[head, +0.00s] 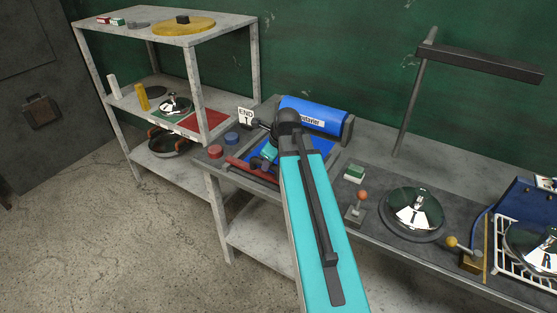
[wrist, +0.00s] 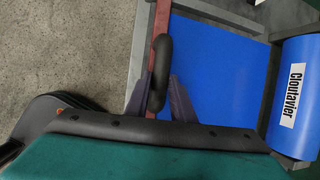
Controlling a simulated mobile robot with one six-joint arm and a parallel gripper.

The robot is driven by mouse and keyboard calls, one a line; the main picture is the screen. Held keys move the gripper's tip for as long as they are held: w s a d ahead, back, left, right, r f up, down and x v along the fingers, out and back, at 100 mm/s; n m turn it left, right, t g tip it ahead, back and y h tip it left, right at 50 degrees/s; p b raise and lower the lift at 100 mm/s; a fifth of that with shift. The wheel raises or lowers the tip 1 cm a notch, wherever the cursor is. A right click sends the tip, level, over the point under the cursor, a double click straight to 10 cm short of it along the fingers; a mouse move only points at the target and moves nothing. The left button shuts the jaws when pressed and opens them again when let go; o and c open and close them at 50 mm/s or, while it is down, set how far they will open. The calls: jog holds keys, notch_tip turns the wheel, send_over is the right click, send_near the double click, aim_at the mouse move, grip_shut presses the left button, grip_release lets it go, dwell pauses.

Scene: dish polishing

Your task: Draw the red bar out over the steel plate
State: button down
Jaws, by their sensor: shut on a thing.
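The red bar (head: 250,170) lies along the near left edge of a blue sheet (wrist: 215,65). It shows in the wrist view (wrist: 163,25) as a narrow strip with a black loop handle (wrist: 160,60). My gripper (wrist: 165,95) is shut on this handle, one dark finger on each side. In the head view my arm partly hides the gripper and bar. The blue sheet spans from the bar to the blue roll (head: 312,114) marked Cloutavier. A grey strip (wrist: 138,50) shows left of the bar, apparently the steel plate's edge; the sheet covers most of what lies beneath.
Red and blue round pieces (head: 215,151) sit at the bench's left end, near an END sign (head: 246,116). A lever with an orange knob (head: 362,197) and a shiny domed dish (head: 415,208) stand to the right. Shelves (head: 160,105) stand left; the floor in front is clear.

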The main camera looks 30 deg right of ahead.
jog(key=shift+s+a, duration=0.15)
jog(key=shift+a, duration=0.2)
jog(key=c, duration=1.5)
grip_release()
jog(key=shift+c, duration=0.2)
jog(key=shift+s+r, duration=0.1)
jog(key=shift+r, duration=0.05)
jog(key=b+v, duration=0.3)
jog(key=v, duration=1)
jog(key=shift+r, duration=0.2)
jog(key=shift+s, duration=0.1)
